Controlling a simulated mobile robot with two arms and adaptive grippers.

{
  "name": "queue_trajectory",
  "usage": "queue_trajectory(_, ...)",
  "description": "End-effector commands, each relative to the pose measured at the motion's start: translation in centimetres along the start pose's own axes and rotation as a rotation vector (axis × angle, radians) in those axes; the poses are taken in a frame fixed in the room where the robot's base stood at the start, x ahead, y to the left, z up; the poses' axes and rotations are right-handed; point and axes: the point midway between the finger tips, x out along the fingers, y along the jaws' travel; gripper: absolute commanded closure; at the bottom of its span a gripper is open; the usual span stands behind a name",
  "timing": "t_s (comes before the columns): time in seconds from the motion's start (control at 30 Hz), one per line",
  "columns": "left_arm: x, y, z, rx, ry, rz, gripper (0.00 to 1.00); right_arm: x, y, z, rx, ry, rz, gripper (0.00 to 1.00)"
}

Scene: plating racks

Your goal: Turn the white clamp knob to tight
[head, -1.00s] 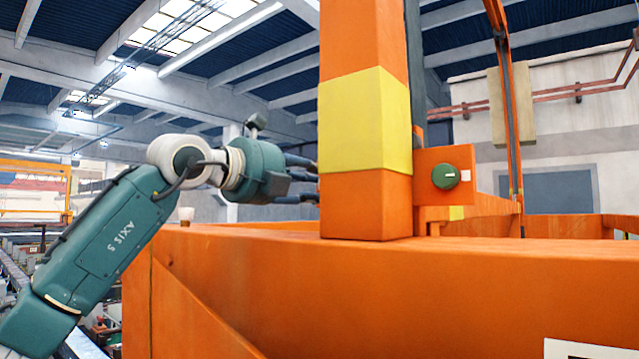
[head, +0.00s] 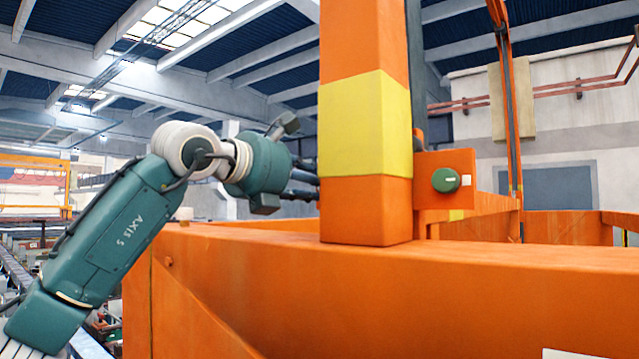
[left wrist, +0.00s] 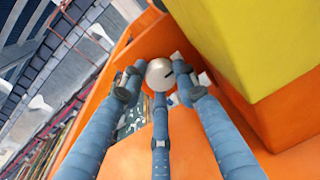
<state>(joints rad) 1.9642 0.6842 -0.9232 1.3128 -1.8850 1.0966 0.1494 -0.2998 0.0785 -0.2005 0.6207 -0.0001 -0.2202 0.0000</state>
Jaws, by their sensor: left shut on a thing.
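The white clamp knob (left wrist: 159,74) shows in the left wrist view as a round pale disc with a short dark mark. It sits against an orange surface. The three blue-grey fingers of my left gripper (left wrist: 158,84) are closed around it. In the head view my left gripper (head: 305,186) reaches rightward, and its fingertips pass behind the orange post (head: 364,210) with the yellow band. The white knob is hidden there. My right gripper is in neither view.
A green knob (head: 446,180) sits on an orange plate right of the post. A wide orange beam (head: 400,275) runs across the front. In the left wrist view the yellow-banded post (left wrist: 245,50) stands close beside the fingers on the right.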

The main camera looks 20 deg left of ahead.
Motion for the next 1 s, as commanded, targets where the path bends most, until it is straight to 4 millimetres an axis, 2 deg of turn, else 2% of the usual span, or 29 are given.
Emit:
queue_trajectory(0.03,-0.25,0.08,0.62,0.016,-0.013,0.004,0.96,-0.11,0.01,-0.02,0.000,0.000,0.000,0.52)
queue_trajectory(0.67,-0.28,0.06,0.67,0.068,-0.011,0.009,0.96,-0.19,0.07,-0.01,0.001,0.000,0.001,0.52)
queue_trajectory(0.7,-0.28,0.06,0.67,0.068,-0.011,0.009,0.68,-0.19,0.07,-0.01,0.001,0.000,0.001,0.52)
queue_trajectory(0.8,-0.26,0.05,0.60,0.068,-0.010,0.009,0.51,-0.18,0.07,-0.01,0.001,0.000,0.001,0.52)
queue_trajectory(1.0,-0.14,0.01,0.33,0.067,-0.003,0.008,0.51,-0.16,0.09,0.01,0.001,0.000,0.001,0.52)
